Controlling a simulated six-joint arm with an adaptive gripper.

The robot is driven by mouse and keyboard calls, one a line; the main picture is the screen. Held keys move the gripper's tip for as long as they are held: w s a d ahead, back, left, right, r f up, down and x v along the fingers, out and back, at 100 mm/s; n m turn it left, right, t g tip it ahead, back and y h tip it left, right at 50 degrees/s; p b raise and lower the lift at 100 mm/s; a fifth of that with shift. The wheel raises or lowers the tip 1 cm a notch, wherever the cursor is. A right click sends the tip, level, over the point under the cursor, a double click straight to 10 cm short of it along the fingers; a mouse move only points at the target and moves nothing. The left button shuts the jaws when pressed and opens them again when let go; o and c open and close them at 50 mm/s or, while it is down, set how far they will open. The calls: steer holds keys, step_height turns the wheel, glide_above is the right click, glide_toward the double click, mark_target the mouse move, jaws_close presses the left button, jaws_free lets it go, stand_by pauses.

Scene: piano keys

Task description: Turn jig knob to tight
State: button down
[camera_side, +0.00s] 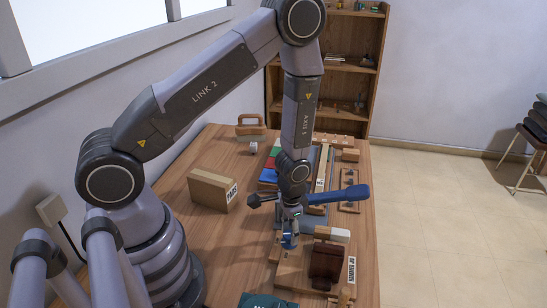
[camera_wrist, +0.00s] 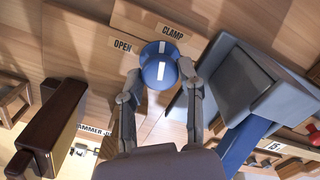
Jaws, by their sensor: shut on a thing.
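The jig knob (camera_wrist: 160,72) is round and blue with a white line on it. In the wrist view the line points up the picture, between the OPEN label (camera_wrist: 122,46) and the CLAMP label (camera_wrist: 172,32), nearer to CLAMP. My gripper (camera_wrist: 158,88) has a fingertip on each side of the knob and is shut on it. In the side view my gripper (camera_side: 290,238) points down at the knob (camera_side: 287,243) on the wooden jig. The fingers partly hide the knob there.
A dark brown block (camera_side: 326,264) stands close to the right of my gripper. A blue handle (camera_side: 340,194) sticks out behind the gripper. A cardboard box (camera_side: 210,188) stands at left. Bare tabletop (camera_side: 215,240) lies between the box and the jig.

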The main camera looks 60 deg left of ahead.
mark_target(289, 233)
steer(key=shift+s+m, duration=0.1)
steer(key=shift+m, duration=1.2)
steer(key=c, duration=0.7)
jaws_free()
step_height(289, 233, up, 12)
steer(key=shift+r, duration=0.15)
